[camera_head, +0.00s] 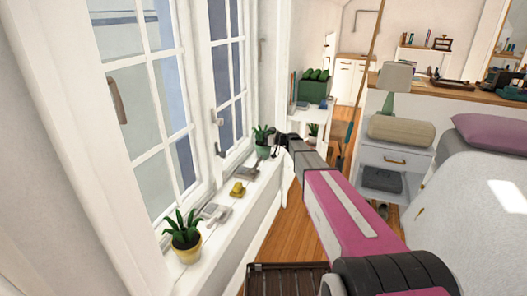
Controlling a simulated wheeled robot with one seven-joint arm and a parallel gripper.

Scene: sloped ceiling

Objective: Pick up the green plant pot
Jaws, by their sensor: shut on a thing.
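The green plant pot (263,152), with a spiky plant in it, is at the far end of the white window sill, near the window frame. My arm reaches forward from the lower right. My gripper (275,142) is at the right side of the pot, shut on it. The fingers are small and dark here, and their exact grip on the pot is hard to make out. I cannot tell whether the pot's base touches the sill.
A yellow pot with a plant (186,246) stands nearer on the sill (213,250). A yellow object (237,189) and small grey items (213,212) lie between. A nightstand (390,165) and bed (480,200) are at right.

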